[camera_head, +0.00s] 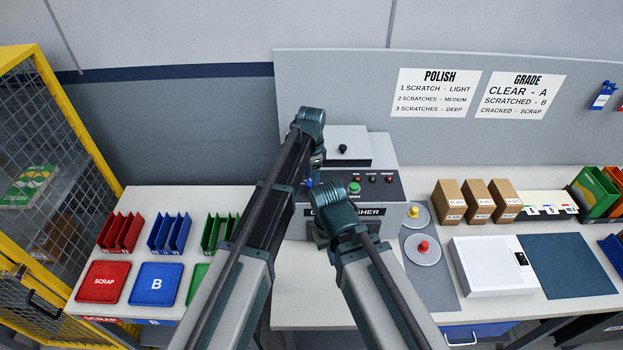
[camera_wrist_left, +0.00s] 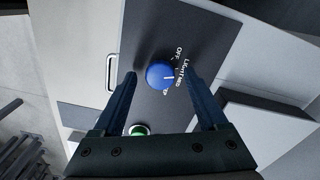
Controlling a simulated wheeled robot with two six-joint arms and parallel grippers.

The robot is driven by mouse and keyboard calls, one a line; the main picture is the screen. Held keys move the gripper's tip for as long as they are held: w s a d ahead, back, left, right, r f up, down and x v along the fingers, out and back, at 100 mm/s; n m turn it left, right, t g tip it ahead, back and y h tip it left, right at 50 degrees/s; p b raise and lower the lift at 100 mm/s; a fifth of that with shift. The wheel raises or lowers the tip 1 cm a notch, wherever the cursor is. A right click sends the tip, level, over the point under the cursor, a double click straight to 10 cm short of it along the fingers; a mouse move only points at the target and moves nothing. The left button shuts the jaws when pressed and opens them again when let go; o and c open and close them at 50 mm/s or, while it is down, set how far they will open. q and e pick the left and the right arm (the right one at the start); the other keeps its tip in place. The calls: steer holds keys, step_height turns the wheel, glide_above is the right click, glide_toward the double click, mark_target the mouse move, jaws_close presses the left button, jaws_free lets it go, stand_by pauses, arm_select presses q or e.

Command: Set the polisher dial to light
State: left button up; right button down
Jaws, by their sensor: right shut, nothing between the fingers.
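The blue polisher dial (camera_wrist_left: 160,73) sits on the dark panel in the left wrist view, between my left gripper's spread fingers (camera_wrist_left: 165,95) and apart from both. Its white mark points right, toward the LIGHT and MED lettering; I cannot tell exactly which. OFF stands above these labels and the last label is partly covered. In the head view the dial (camera_head: 309,183) shows small on the polisher (camera_head: 378,215), beside my left gripper (camera_head: 317,163), which points down over the panel. My right gripper (camera_head: 320,232) is low before the polisher's front, mostly hidden by its own arm, shut and empty.
A green button (camera_head: 354,187) and small indicator lights sit right of the dial. Coloured bins and trays (camera_head: 156,284) are left, beside a yellow cage (camera_head: 60,100).

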mark_target(311, 183)
arm_select(q)
step_height(311, 183, up, 14)
steer(key=p, duration=1.3)
steer(key=shift+p, duration=0.4)
steer(key=shift+f, duration=0.15)
steer(key=s+a+n, duration=0.7)
steer(key=s+a, duration=0.2)
steer(key=s, duration=0.2)
steer(key=s+a+n, duration=0.7)
steer(key=s+a, duration=0.2)
steer(key=s, duration=0.2)
steer(key=s+d+f+m+b, duration=0.1)
steer(key=d+f+b, duration=0.2)
steer(key=f+b, duration=0.5)
steer(key=s+d+f+m+b, duration=0.1)
steer(key=d+f+b, duration=0.3)
steer(key=f+b, duration=0.4)
steer(key=s+d+f+m+y+b, duration=0.1)
steer(key=s+d+f+b, duration=0.2)
steer(key=f+b, duration=0.5)
steer(key=shift+s+d+f+m, duration=0.15)
steer(key=shift+d+m, duration=0.25)
steer(key=shift+d, duration=0.35)
